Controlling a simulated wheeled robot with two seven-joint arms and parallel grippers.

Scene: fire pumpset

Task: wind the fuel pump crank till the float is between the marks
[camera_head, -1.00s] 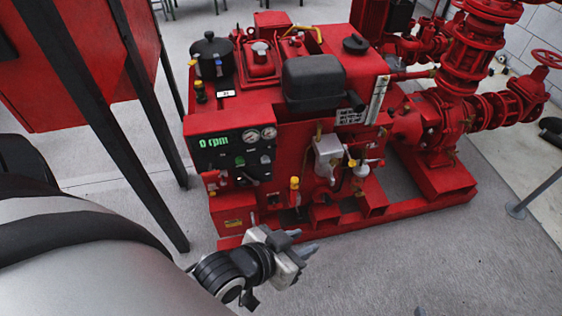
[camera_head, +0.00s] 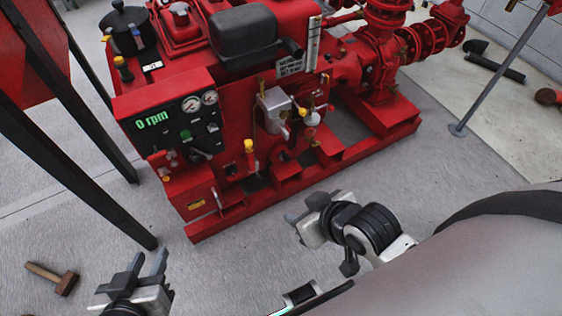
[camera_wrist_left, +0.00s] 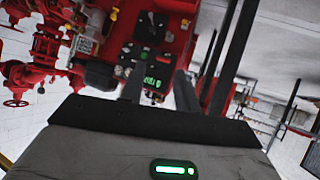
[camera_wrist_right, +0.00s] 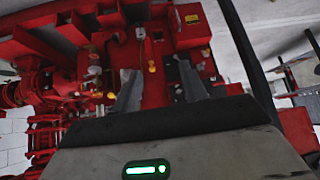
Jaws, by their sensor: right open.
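The red pumpset (camera_head: 235,90) stands ahead on the floor. Its front panel (camera_head: 170,120) shows "0 rpm", two dials and a dark lever (camera_head: 203,153). A grey box (camera_head: 273,110) with a yellow-knobbed part (camera_head: 303,112) is on its side; which part is the fuel pump crank I cannot tell. A white upright scale (camera_head: 313,45) is above it; its marks and float are too small to read. My left gripper (camera_head: 147,264) is open and empty, low at left, apart from the pumpset. My right gripper (camera_head: 305,217) is open and empty, in front of the red base frame, apart from the grey box.
Black posts (camera_head: 75,185) stand left of the pumpset. A hammer (camera_head: 52,278) lies on the floor at lower left. A grey stand (camera_head: 460,128) is at right, with a dark tool (camera_head: 495,67) on the floor beyond. The grey floor before the pumpset is clear.

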